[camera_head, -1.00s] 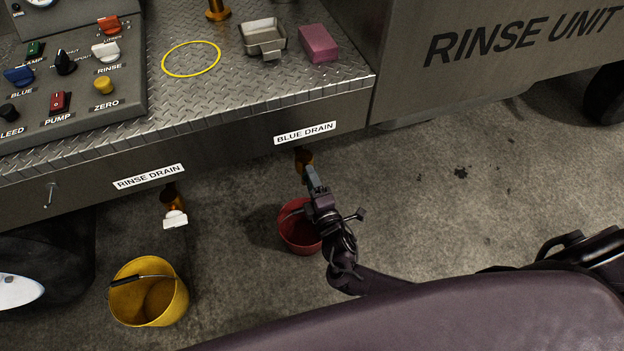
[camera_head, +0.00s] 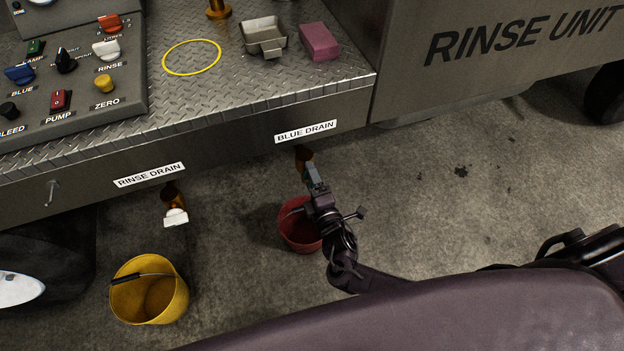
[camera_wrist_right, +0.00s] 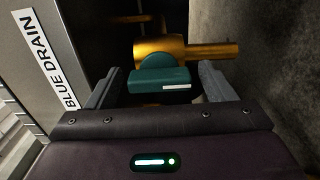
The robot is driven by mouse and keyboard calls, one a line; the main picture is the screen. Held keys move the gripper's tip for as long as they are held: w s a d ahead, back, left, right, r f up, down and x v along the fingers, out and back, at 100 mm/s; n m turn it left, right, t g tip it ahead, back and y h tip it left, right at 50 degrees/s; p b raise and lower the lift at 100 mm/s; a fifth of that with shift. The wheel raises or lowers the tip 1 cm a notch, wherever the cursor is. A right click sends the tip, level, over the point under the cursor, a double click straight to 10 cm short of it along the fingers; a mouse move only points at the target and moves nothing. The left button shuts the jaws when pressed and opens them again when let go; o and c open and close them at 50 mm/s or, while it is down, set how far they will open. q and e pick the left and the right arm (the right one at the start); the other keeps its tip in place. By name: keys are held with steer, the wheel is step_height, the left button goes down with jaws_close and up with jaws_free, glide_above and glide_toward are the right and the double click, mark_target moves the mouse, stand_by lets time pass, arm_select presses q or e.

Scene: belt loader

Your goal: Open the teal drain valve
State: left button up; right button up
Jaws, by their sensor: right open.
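The teal drain valve handle (camera_wrist_right: 160,80) sits on a brass drain pipe (camera_wrist_right: 190,50) in the right wrist view, beside the BLUE DRAIN label (camera_wrist_right: 47,60). My right gripper (camera_wrist_right: 162,85) is open, with one finger on each side of the teal handle. I cannot tell whether either finger touches it. In the head view the right gripper (camera_head: 313,178) is below the blue drain's brass outlet (camera_head: 303,157) and covers the teal handle. My left gripper is not in view.
A red bucket (camera_head: 292,233) stands on the floor under my right gripper. The rinse drain (camera_head: 172,197) with a white handle and a yellow bucket (camera_head: 176,305) are to the left. The steel deck (camera_head: 240,85) is above; open floor lies to the right.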

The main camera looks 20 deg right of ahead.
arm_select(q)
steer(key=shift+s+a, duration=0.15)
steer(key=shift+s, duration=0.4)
arm_select(e)
steer(key=s, duration=0.7)
steer(key=shift+s+d, duration=0.15)
steer(key=shift+s, duration=0.25)
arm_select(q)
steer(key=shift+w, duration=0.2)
